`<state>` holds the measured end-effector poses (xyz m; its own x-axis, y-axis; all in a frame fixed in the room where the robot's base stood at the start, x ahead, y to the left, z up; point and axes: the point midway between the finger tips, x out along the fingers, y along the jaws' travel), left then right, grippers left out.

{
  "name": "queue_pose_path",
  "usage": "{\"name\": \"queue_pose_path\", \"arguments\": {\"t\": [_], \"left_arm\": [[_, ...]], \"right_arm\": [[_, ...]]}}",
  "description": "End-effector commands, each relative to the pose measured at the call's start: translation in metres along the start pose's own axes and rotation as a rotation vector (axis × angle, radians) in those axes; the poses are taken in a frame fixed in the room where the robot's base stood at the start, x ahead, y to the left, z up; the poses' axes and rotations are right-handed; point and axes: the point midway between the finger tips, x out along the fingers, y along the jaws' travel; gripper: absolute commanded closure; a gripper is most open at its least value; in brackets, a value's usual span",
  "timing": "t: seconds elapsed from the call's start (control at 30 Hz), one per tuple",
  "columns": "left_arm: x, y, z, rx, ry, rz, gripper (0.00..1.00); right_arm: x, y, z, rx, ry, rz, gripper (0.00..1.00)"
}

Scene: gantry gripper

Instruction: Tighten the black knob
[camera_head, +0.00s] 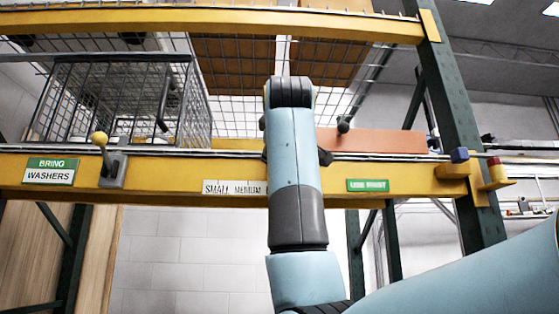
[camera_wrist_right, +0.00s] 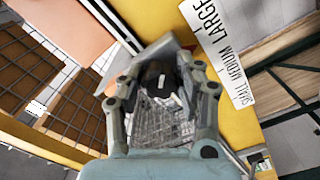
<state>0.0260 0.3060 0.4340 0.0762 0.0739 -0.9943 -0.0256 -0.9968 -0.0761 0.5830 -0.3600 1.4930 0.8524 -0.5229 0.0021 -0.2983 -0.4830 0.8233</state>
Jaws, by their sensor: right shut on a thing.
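The black knob (camera_wrist_right: 158,76), with a short white mark on its face, sits on the yellow beam between the fingers of my right gripper (camera_wrist_right: 160,92) in the right wrist view. The gripper is shut on the knob, with a finger on each side. In the head view my right arm stands upright in front of the beam and hides the knob and most of the gripper. A white label (camera_wrist_right: 225,50) reading SMALL, MEDIUM, LARGE is beside the knob; the arm covers part of it in the head view (camera_head: 232,187). My left gripper is not in view.
The yellow beam (camera_head: 150,174) also carries a yellow-ball lever (camera_head: 100,140), a green-and-white washers sign (camera_head: 50,171) and a green label (camera_head: 367,185). A black-ball lever (camera_head: 343,125) stands right of my arm. A wire basket (camera_head: 110,100) is behind the beam. A dark green post (camera_head: 455,120) rises at right.

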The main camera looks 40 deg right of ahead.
Motion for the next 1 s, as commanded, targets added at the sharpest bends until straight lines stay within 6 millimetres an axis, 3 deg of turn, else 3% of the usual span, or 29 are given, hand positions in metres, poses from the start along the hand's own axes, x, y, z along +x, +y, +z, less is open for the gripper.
{"name": "queue_pose_path", "arguments": {"t": [0.3, 0.87, 0.9, 1.0], "left_arm": [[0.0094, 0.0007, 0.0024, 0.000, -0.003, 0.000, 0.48], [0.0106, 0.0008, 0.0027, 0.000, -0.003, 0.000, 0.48], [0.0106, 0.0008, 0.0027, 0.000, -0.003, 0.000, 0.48], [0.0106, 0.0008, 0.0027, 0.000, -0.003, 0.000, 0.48]], "right_arm": [[0.0009, -0.0050, 0.0016, 0.128, -0.005, -0.010, 0.98], [0.0011, -0.0053, 0.0016, 0.157, -0.007, -0.011, 0.98], [0.0011, -0.0054, 0.0016, 0.156, -0.007, -0.011, 0.63], [0.0009, -0.0048, 0.0013, 0.157, -0.006, -0.010, 0.50]]}}
